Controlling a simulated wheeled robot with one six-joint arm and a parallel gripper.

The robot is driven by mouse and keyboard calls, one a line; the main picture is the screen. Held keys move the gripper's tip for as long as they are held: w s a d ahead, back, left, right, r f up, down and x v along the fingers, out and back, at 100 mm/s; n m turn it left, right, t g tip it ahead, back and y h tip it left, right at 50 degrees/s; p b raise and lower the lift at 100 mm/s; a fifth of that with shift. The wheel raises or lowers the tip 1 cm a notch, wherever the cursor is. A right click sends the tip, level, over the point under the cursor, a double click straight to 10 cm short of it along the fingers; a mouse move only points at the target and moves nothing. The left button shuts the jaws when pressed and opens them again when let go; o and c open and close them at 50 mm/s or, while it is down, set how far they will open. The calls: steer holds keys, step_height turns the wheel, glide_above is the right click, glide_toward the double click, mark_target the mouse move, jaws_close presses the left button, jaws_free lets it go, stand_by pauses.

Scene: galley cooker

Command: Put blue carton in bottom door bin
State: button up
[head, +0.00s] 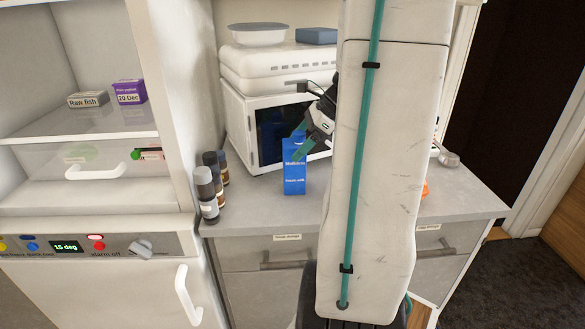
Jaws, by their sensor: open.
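The blue carton (294,176) stands upright on the grey counter, in front of the white microwave-like box. My gripper (302,142) is at the top of the carton, with its teal fingers open. One finger overlaps the carton's upper part in the picture; I cannot tell whether it touches. My arm hides the counter right of the carton. The fridge (75,135) is at the left with its upper compartment showing open. No door bin can be made out in this view.
Several dark bottles (207,195) stand on the counter left of the carton, by the fridge side. The white box (240,125) is close behind. A raw fish box (88,99) and a purple box (130,91) sit on a fridge shelf. The counter front (255,215) is clear.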

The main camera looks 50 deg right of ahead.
steer(key=shift+x, duration=1.05)
jaws_close()
steer(key=shift+r, duration=0.15)
